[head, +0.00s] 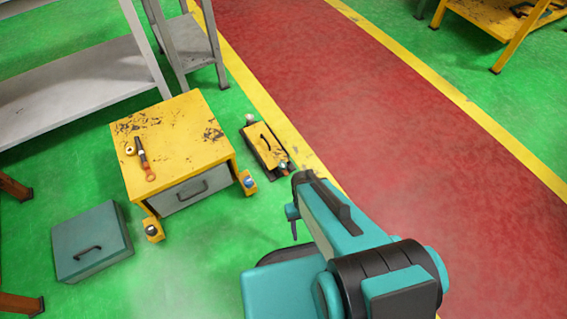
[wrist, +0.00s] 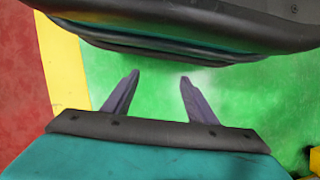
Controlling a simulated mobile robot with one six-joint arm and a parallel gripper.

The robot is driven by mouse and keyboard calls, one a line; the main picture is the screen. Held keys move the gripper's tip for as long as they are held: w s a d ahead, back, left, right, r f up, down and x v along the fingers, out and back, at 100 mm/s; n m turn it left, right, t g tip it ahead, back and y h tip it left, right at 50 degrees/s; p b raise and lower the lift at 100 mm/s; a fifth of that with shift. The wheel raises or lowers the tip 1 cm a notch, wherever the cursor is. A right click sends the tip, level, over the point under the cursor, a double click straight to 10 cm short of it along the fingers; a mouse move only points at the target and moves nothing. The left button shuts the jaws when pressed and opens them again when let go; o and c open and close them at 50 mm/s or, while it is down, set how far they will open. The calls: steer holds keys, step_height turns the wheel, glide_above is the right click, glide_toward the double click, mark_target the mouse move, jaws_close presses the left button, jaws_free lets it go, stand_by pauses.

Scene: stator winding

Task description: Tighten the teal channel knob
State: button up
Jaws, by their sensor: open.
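I cannot pick out a clearly teal knob at this distance. A small bluish knob (head: 249,183) sits on a yellow block at the right front foot of a yellow cabinet. A dark knob (head: 152,230) sits on a similar block at the left front foot. Another small pale blue-green knob (head: 283,166) is at the near end of a yellow-topped case. My gripper (wrist: 160,77) is open and empty in the wrist view, its two fingers apart over green floor. No knob is clearly visible between or beside the fingers there.
The yellow cabinet (head: 170,130) has a grey drawer (head: 188,190) and a tool (head: 143,158) on top. The yellow-topped case (head: 262,140) lies right of it. A teal box (head: 90,232) stands left. Grey shelving (head: 80,85) stands behind. A red walkway (head: 400,150) is clear.

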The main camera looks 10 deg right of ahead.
steer(key=w+f+t+b, duration=0.1)
steer(key=w+f+b, duration=0.15)
steer(key=w, duration=0.65)
step_height(320, 180, up, 8)
steer(key=n+t+b, duration=0.3)
steer(key=t+b, duration=0.1)
steer(key=b, duration=0.6)
glide_above(282, 164)
steer(key=shift+d+f, duration=0.1)
steer(key=shift+f, duration=0.1)
step_height(282, 164, down, 14)
steer(key=b, duration=0.6)
steer(key=shift+r, duration=0.2)
